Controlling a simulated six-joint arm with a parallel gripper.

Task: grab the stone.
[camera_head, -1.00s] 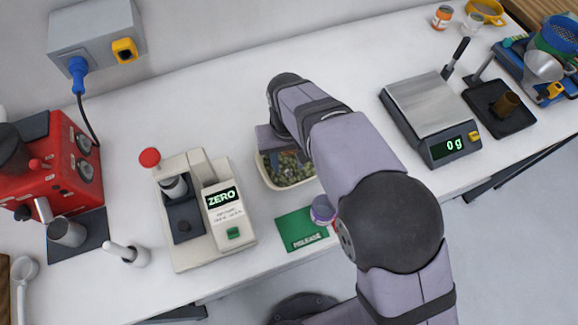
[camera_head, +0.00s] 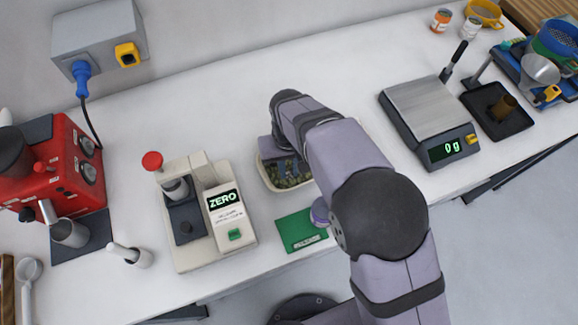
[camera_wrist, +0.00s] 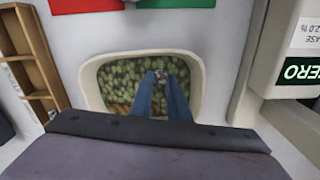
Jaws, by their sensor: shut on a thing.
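My gripper (camera_wrist: 160,78) points down into a cream tub (camera_wrist: 196,100) of green beans (camera_wrist: 118,80) in the wrist view. Its two blue fingers are shut on a small grey stone (camera_wrist: 160,73) at their tips, amid the beans. In the head view my gripper (camera_head: 284,164) is partly hidden by my arm over the tub (camera_head: 264,180), and the stone cannot be seen there.
A beige tester (camera_head: 205,215) reading ZERO stands left of the tub. A green mat (camera_head: 298,232) lies in front of it. A scale (camera_head: 428,112) reading 0 g stands right. A red machine (camera_head: 55,170) is far left. The bench behind the tub is clear.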

